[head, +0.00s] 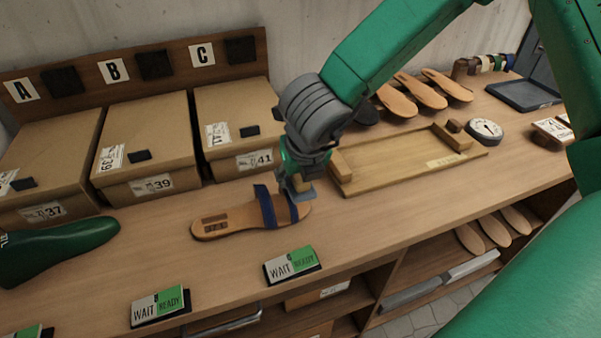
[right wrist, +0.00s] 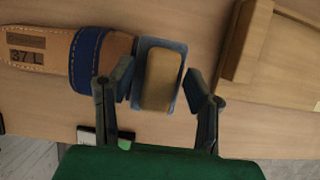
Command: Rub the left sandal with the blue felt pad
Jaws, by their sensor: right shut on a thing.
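The left sandal (head: 235,219), tan with a dark blue strap and a "37 L" mark, lies flat on the bench. It also shows in the right wrist view (right wrist: 30,62). My right gripper (head: 296,180) is over the toe end of the sandal. In the right wrist view its two fingers (right wrist: 158,76) are shut on the blue felt pad (right wrist: 176,103), which has a tan block on its back. The pad is right beside the strap, and it hides part of the sandal's toe. I cannot tell whether the felt touches the sole. My left gripper is not in view.
Boxes marked 37, 39 and 41 (head: 150,135) stand behind the sandal. A shallow wooden tray (head: 400,178) lies to the right. Wait/ready cards (head: 291,265) line the front edge. A dark green shoe-last-like form (head: 60,247) is at left. Several soles (head: 420,90) lie behind.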

